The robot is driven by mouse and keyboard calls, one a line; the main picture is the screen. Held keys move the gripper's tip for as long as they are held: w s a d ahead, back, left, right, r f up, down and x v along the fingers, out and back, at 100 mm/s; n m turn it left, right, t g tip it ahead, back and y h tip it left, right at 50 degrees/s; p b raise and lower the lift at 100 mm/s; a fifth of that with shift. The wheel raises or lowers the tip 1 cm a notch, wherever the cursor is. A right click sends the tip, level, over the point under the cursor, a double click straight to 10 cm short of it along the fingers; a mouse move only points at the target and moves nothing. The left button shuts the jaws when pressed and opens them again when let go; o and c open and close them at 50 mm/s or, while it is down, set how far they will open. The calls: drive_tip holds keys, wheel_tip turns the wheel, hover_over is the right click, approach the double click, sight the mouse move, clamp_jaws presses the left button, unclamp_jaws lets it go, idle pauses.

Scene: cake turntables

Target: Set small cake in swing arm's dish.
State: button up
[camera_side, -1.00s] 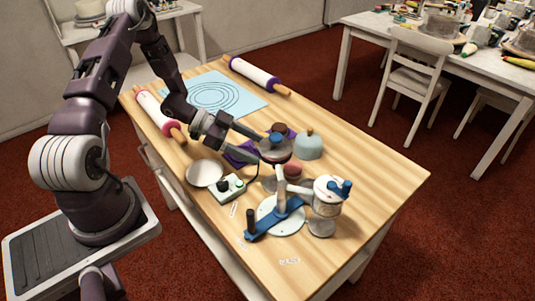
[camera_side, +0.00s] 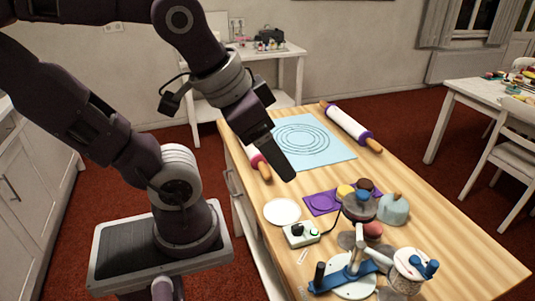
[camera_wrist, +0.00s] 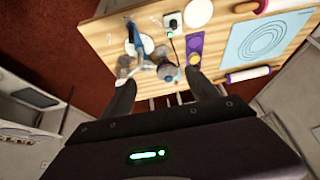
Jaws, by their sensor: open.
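My gripper (camera_side: 283,165) is raised above the table's left part in the side view, with nothing seen in it. In the wrist view its two fingers stand wide apart (camera_wrist: 160,90). I cannot tell which is the small cake. A grey round dish or turntable (camera_side: 359,211) with a blue top piece stands among them; overlap hides what supports it. The swing arm also shows in the wrist view (camera_wrist: 132,36).
A purple mat (camera_side: 320,203), white plate (camera_side: 282,212), control box (camera_side: 301,234) and teal dome (camera_side: 393,210) crowd the middle. A white canister with a blue handle (camera_side: 407,267) stands front right. Two rolling pins flank the light blue mat (camera_side: 308,142). Bare wood lies at right.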

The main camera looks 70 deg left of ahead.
drive_tip(key=shift+s+d, duration=0.5)
drive_tip(key=shift+s, duration=0.2)
drive_tip(key=shift+c, duration=0.5)
drive_tip(key=m+g, duration=0.3)
drive_tip(key=g, duration=0.2)
hover_over(373, 227)
wheel_tip(373, 227, down, 22)
drive_tip(key=r, duration=0.1)
drive_tip(key=shift+g, duration=0.4)
wheel_tip(373, 227, down, 11)
drive_tip(key=shift+f, duration=0.1)
drive_tip(key=shift+r, duration=0.2)
drive_tip(key=c, duration=1.2)
